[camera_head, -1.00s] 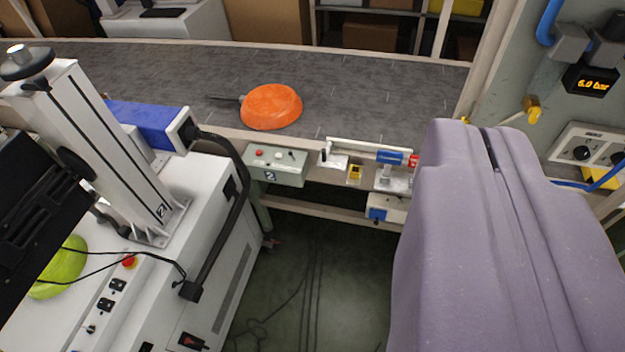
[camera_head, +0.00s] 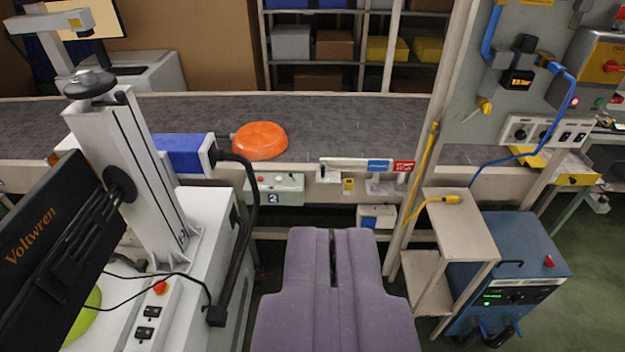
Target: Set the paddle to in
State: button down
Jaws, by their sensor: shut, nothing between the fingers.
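The paddle (camera_head: 345,162) appears to be the slim white bar along the conveyor's near edge. It lies roughly parallel to that edge, with a small bracket near its left end. A blue plate (camera_head: 378,165) and a red plate (camera_head: 403,166) sit at its right end; their lettering is too small to read. A small yellow part (camera_head: 348,184) is just below the bar. An orange round pan (camera_head: 260,141) lies on the belt to the left, its handle pointing left.
The grey conveyor belt (camera_head: 340,122) runs across the view. A control box marked 2 (camera_head: 275,188) hangs at its front. A white machine (camera_head: 195,235) with a black screen stands left. A post, a small shelf (camera_head: 455,225) and a blue unit (camera_head: 510,260) stand right.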

aim_at(323, 161)
jog(key=i+l, duration=0.3)
jog(key=i, duration=0.2)
jog(key=i+l, duration=0.3)
jog(key=i, duration=0.25)
jog(key=i+l, duration=0.25)
jog(key=i, duration=0.25)
jog(key=i+l, duration=0.3)
jog(key=i, duration=0.2)
jog(key=i+u, duration=0.05)
